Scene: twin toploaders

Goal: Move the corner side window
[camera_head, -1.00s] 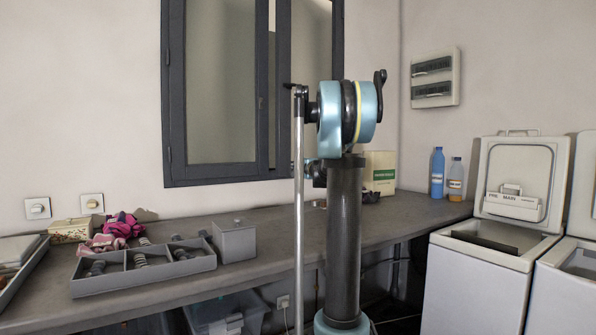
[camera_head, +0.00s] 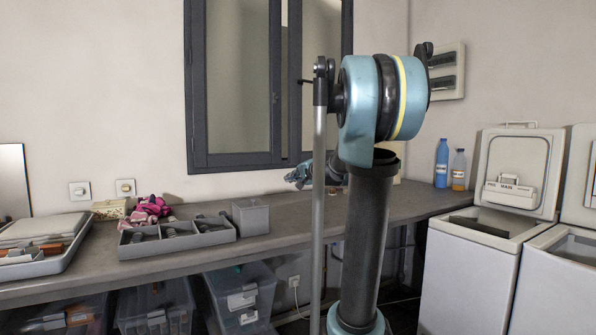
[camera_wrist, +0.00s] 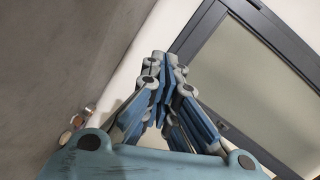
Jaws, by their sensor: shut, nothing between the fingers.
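The window (camera_head: 238,85) is in the back wall in the head view, with a dark grey frame and pale panes. A dark upright (camera_head: 275,80) with a small handle runs between the panes; I cannot tell if a sash stands ajar. My gripper (camera_head: 298,176) is near the window's lower edge, above the counter, partly hidden by my arm. In the wrist view my gripper (camera_wrist: 166,62) has its fingers together and empty. The window's frame and pane (camera_wrist: 265,95) lie to its right there. I cannot tell any contact between them.
The grey counter (camera_head: 290,226) runs below the window. On it are a divided tray (camera_head: 180,250), a lidded grey box (camera_head: 251,217), pink cloth (camera_head: 150,210) and a loaded tray (camera_head: 70,262). Bottles (camera_head: 441,165) and toploaders (camera_head: 470,280) are at right.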

